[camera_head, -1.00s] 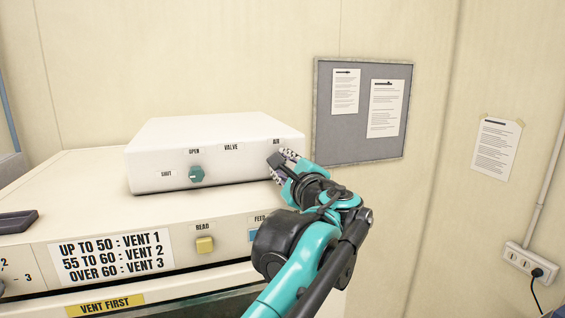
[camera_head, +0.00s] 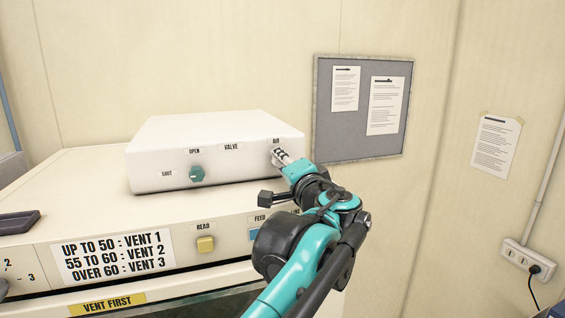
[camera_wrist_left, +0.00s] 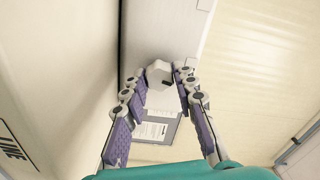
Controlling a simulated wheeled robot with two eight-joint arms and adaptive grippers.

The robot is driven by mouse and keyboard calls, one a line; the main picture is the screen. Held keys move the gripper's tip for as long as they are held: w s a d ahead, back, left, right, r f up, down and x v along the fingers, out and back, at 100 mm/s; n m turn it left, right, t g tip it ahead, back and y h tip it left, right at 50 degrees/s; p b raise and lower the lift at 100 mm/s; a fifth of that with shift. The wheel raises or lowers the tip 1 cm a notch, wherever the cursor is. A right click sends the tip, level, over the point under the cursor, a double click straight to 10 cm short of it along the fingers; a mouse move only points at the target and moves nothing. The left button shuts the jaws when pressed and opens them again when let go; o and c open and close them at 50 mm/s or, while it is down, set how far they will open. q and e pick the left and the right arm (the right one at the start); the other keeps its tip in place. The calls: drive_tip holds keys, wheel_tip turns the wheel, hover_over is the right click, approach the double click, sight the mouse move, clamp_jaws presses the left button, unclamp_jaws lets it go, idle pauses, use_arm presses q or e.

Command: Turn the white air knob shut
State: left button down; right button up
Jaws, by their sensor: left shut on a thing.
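The white box (camera_head: 215,155) carries a label "AIR" at its right front. The white air knob (camera_wrist_left: 158,74) shows between the fingertips in the left wrist view; in the head view my fingers mostly hide it. My left gripper (camera_head: 278,156) is at the knob under that label, its fingers shut on the knob's sides. The gripper also shows in the left wrist view (camera_wrist_left: 157,80). A small dark mark (camera_wrist_left: 167,82) shows on the knob; I cannot tell its exact turn. My right gripper is not in view.
A teal valve knob (camera_head: 196,174) sits left on the same box, between "SHUT" and "OPEN". Below are a yellow READ button (camera_head: 205,244) and a blue FEED button (camera_head: 255,234), partly behind my arm. A grey notice board (camera_head: 363,145) hangs behind.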

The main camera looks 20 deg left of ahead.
use_arm(q)
drive_tip(key=shift+n, duration=1.1)
drive_tip(key=c, duration=1.2)
unclamp_jaws()
drive_tip(key=shift+s, duration=0.1)
drive_tip(key=v, duration=1.2)
